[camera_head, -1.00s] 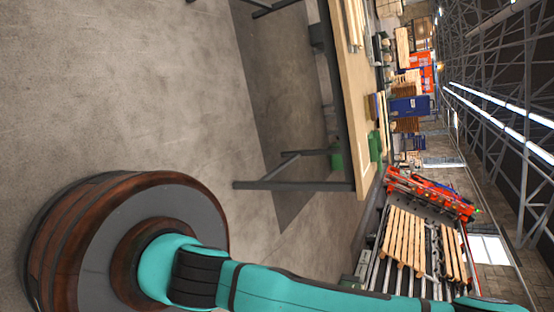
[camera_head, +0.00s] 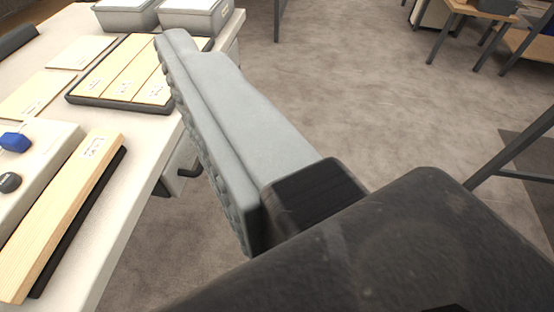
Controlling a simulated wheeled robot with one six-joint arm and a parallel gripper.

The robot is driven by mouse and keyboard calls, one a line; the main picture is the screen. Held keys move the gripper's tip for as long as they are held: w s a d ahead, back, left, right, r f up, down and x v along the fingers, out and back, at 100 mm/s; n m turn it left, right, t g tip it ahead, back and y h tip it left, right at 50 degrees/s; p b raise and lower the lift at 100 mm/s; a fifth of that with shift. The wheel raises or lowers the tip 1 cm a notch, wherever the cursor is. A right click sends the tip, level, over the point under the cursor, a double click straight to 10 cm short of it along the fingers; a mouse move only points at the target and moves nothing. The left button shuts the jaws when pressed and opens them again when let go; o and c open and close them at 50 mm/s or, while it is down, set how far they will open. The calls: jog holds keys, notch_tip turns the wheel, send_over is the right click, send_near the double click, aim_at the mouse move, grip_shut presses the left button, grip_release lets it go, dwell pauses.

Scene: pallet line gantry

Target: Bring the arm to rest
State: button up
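My gripper (camera_head: 180,48) reaches from the lower right toward the upper left in the head camera view. One grey finger with a ridged side shows, joined to a dark body. A second finger cannot be made out, so the opening between them is hidden. I see nothing held. The finger's tip overlaps the edge of a pale table (camera_head: 112,245) in the picture; I cannot tell how high it is above it.
On the table are a dark tray (camera_head: 75,99) with wooden blocks, a long wooden bar (camera_head: 62,215), flat boards, two grey bins (camera_head: 195,18) and a blue knob (camera_head: 15,141). Open concrete floor (camera_head: 370,90) lies to the right. Wooden tables (camera_head: 480,10) stand farther back.

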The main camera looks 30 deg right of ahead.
jog(key=shift+s+d+r+t, duration=0.1)
jog(key=shift+s+d+t, duration=0.15)
jog(key=shift+s, duration=0.5)
